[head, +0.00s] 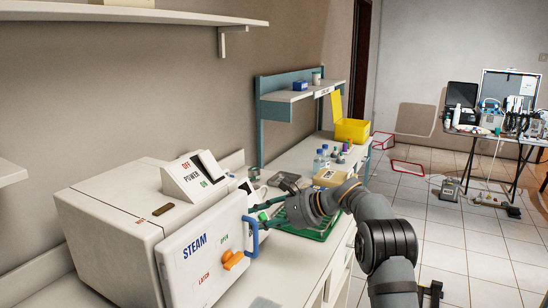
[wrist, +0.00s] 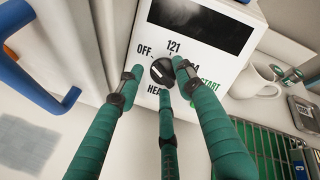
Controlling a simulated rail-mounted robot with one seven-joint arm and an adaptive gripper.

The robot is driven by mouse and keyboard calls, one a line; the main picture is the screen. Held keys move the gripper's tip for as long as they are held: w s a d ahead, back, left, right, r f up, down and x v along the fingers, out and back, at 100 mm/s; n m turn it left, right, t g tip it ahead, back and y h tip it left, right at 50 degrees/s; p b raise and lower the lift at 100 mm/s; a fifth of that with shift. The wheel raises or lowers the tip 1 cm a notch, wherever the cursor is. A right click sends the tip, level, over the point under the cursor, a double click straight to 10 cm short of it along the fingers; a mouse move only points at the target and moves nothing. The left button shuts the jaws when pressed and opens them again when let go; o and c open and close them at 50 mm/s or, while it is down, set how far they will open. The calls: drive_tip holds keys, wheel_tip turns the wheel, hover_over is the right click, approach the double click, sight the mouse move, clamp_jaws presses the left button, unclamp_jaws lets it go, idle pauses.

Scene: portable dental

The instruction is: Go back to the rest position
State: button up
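My gripper (head: 266,211) has green fingers and is at the far front side of the white steam sterilizer (head: 112,219), beside its blue door handle (head: 253,237). In the wrist view my gripper (wrist: 158,78) has its fingers spread, with one tip left, one right and one below a black knob (wrist: 161,70). Gaps show between the side tips and the knob; whether any finger touches it I cannot tell. The knob is on a white panel (wrist: 205,42) marked OFF, 121, START and a partly hidden HEAT word. My gripper holds nothing that I can see.
The blue handle (wrist: 35,85) is close by at left in the wrist view. A white mug (wrist: 252,82), a tin (wrist: 304,114) and a green wire tray (wrist: 262,142) are at right. Bottles (head: 320,160) and a yellow box (head: 352,130) stand farther along the bench.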

drive_tip(key=shift+d, duration=0.1)
drive_tip(key=s+d+r+m+t+p, duration=0.1)
drive_tip(key=s+d+r+m+p, duration=0.1)
drive_tip(key=m, duration=0.4)
drive_tip(key=s+d+r+m+t+p, duration=0.1)
drive_tip(key=s+d+r+m+p, duration=0.1)
drive_tip(key=d+m+p, duration=0.3)
drive_tip(key=shift+s+d+m, duration=0.35)
drive_tip(key=shift+d+m, duration=0.05)
drive_tip(key=shift+m, duration=0.6)
idle(0.9)
drive_tip(key=shift+r, duration=0.1)
